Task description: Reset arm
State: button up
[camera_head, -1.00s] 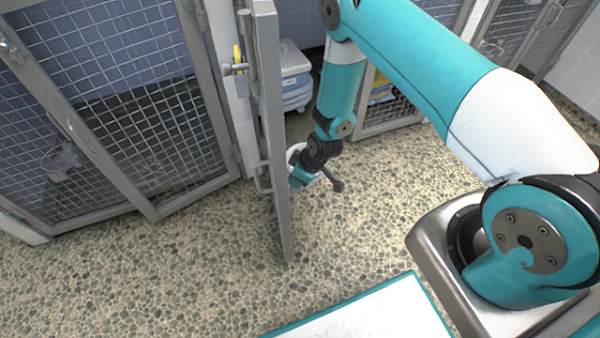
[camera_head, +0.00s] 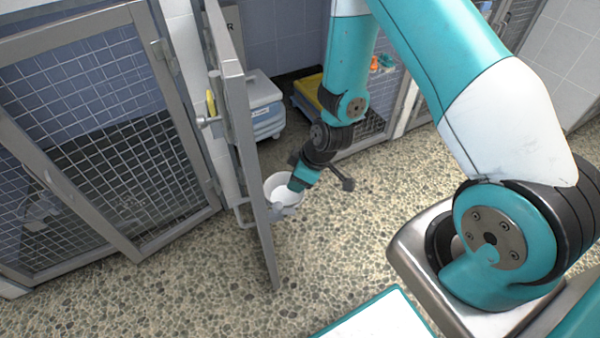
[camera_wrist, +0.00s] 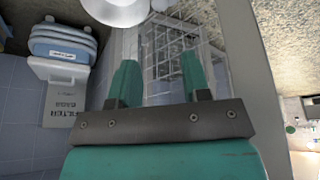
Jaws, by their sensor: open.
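My gripper shows in the wrist view (camera_wrist: 158,78) with its two teal fingers apart and nothing between them. In the head view my arm reaches down past the open mesh door (camera_head: 242,150), and the wrist is just right of that door's edge. The fingertips are hard to make out there, in front of a white bucket (camera_head: 283,188). The bucket's rim also shows at the top of the wrist view (camera_wrist: 118,8). I cannot tell whether the gripper touches the bucket or the door handle.
Closed mesh kennel doors (camera_head: 90,120) stand on the left. A grey-blue lidded container (camera_head: 263,105) and a yellow item (camera_head: 308,90) are behind the open door. The pebbled floor (camera_head: 170,285) is clear in front. A teal-edged white surface (camera_head: 385,318) is at the bottom.

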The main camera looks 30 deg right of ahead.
jog(key=shift+r, duration=0.15)
dwell(0.4)
jog(key=s+d+r+m+h, duration=0.1)
jog(key=s+d+r+m, duration=0.15)
jog(key=r, duration=0.55)
jog(key=s+d+r+m+h, duration=0.1)
jog(key=s+r+m, duration=0.3)
jog(key=r, duration=0.4)
jog(key=s+d+r+m+h, duration=0.1)
jog(key=s+d+r+m, duration=0.15)
jog(key=r, duration=0.65)
jog(key=s+a+r+n+g+y, duration=0.2)
jog(key=s+a+r+n, duration=0.2)
jog(key=s+a, duration=0.3)
jog(key=s+a+r+n+g+y, duration=0.1)
jog(key=s+a+r+n+y, duration=0.2)
jog(key=a, duration=0.5)
notch_tip(320, 180, up, 22)
jog(key=p, duration=2.1)
jog(key=shift+s+d+h+p, duration=0.15)
jog(key=shift+s+h+p, duration=0.05)
jog(key=shift+h+p, duration=0.2)
